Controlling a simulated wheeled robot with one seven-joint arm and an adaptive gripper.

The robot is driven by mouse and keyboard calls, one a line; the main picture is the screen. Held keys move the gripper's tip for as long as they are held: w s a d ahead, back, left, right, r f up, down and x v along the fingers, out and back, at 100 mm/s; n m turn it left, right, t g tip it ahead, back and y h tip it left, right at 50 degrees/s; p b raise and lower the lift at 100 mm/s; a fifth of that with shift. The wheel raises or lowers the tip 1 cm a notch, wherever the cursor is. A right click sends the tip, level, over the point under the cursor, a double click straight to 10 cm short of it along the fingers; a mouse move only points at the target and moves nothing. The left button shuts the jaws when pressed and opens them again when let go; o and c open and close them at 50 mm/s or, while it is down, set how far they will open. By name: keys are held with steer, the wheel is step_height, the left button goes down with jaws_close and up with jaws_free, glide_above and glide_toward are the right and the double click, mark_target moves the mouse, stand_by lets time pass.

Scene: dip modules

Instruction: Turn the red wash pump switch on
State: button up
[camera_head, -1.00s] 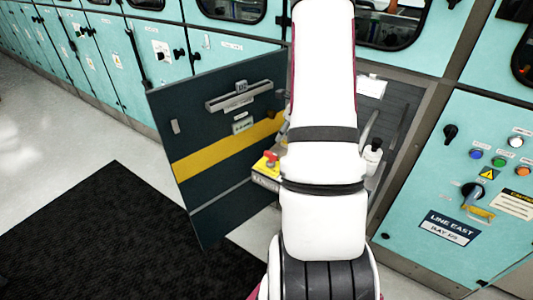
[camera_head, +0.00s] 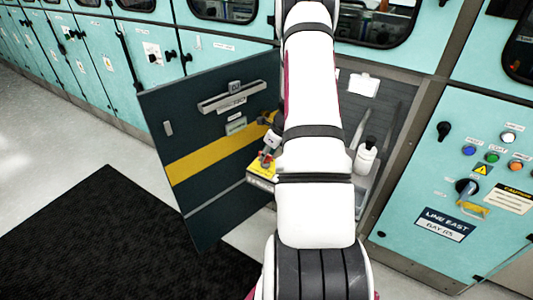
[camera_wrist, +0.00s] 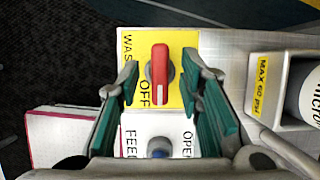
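The red wash pump switch (camera_wrist: 160,75) is a lever-shaped knob on a yellow plate (camera_wrist: 183,42) in the wrist view. Its handle lies lengthwise in the picture, its lower end by the word OFF. My gripper (camera_wrist: 162,82) is open, with one green-padded finger on each side of the switch and a visible gap on both sides. In the head view my gripper (camera_head: 270,145) is over the yellow-topped box (camera_head: 261,174), left of my arm. It partly covers the red switch there.
A white plate with a blue knob (camera_wrist: 159,148), labelled FEED and OPEN, adjoins the yellow plate. A holder marked MAX 60 PSI (camera_wrist: 265,88) is to the right. A dark open door (camera_head: 215,150) stands left of the box. A white bottle (camera_head: 366,155) is right of my arm.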

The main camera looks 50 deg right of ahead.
jaws_close()
steer(key=shift+n, duration=0.3)
steer(key=n+b, duration=0.1)
steer(key=n, duration=0.1)
steer(key=n+y, duration=0.1)
steer(key=n, duration=0.1)
steer(key=shift+w+d+g+y+b, duration=0.1)
steer(key=shift+d+g+y+b, duration=0.05)
steer(key=shift+g+y+b, duration=0.2)
steer(key=n+g+y+b, duration=0.1)
steer(key=n+b, duration=0.1)
steer(key=n, duration=0.2)
steer(key=shift+n, duration=0.4)
steer(key=n+g+b, duration=0.1)
steer(key=n, duration=0.1)
steer(key=n+y, duration=0.1)
steer(key=n, duration=0.1)
steer(key=shift+w+d+n+g+b, duration=0.1)
steer(key=shift+w+n+g+b, duration=0.05)
steer(key=shift+n+g+b, duration=0.2)
steer(key=shift+n+g+y+b, duration=0.25)
steer(key=shift+n+g+b, duration=0.45)
steer(key=shift+n, duration=1.25)
